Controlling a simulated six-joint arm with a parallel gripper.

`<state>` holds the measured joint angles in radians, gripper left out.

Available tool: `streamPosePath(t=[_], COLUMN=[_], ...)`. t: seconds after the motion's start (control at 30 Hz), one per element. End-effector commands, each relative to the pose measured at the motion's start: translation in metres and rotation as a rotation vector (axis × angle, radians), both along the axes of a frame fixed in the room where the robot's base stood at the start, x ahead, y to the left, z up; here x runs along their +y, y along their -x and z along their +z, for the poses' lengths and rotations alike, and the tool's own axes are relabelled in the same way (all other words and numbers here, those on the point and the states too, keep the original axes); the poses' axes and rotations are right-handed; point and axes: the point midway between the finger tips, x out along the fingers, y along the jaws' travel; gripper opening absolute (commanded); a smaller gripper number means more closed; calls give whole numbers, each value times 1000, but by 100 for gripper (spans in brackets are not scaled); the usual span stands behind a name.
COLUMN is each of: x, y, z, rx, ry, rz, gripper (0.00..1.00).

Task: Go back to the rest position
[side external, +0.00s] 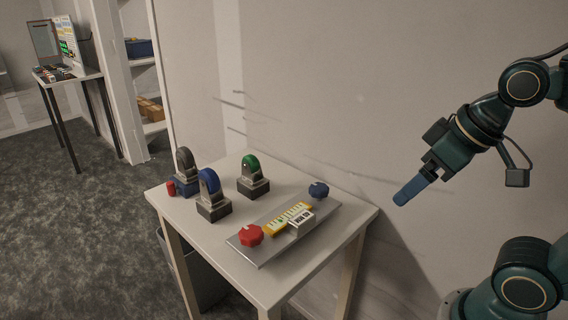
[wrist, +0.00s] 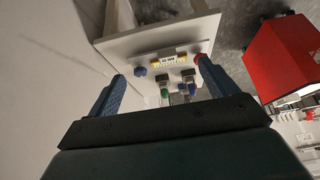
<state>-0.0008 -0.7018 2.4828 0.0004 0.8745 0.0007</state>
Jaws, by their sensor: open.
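My gripper (side external: 412,190) hangs in the air to the right of the small table (side external: 290,272), above its height and clear of everything on it. In the wrist view my gripper (wrist: 158,88) has its two blue fingers spread wide, with nothing held between them. The table shows beyond the fingers in that view. On the table lies a grey plate (side external: 262,248) with a red knob (side external: 251,235), a blue knob (side external: 318,190), a yellow strip (side external: 287,220) and a white labelled block (side external: 301,222).
Behind the plate stand a green-topped device (side external: 251,175), a blue-topped device (side external: 210,192) and a grey-topped device (side external: 185,170), with a small red cylinder (side external: 171,188) beside them. A grey bin (side external: 205,278) is under the table. A large red object (wrist: 285,58) shows at right in the wrist view.

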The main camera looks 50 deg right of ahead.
Motion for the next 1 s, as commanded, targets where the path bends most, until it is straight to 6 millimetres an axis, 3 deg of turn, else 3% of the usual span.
streamPosePath(t=[0.2, 1.0], x=[0, 0], y=[12, 12], z=[-1, -1], rx=[-5, -5], ry=[0, 0], rz=[0, 0], gripper=[85, 85])
